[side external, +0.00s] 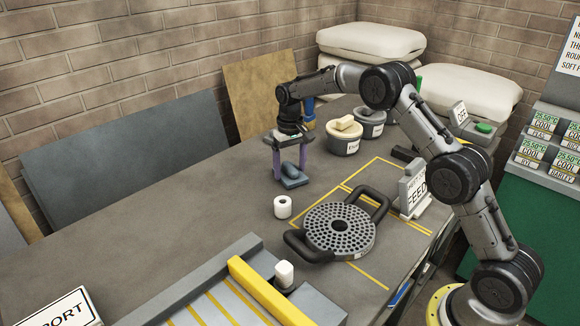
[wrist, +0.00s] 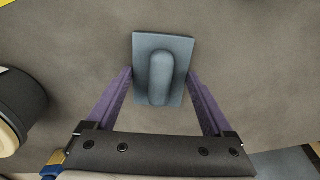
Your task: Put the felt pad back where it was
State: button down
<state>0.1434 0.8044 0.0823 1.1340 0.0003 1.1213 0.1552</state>
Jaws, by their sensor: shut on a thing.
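The felt pad looks to be the blue-grey piece (side external: 293,176), a flat rectangular plate with a rounded raised grip along its middle.
A white roll (side external: 283,207) and a black-handled perforated die (side external: 340,232) stand nearer the camera. Two dark tubs (side external: 343,145) (side external: 371,128) stand behind to the right. A FEED sign (side external: 413,191) is at the right. The bench (side external: 190,215) left of my gripper is clear.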

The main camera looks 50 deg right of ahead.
grip_release()
dwell(0.3)
dwell(0.3)
jog(key=shift+r, duration=4.45)
jog(key=shift+r, duration=0.1)
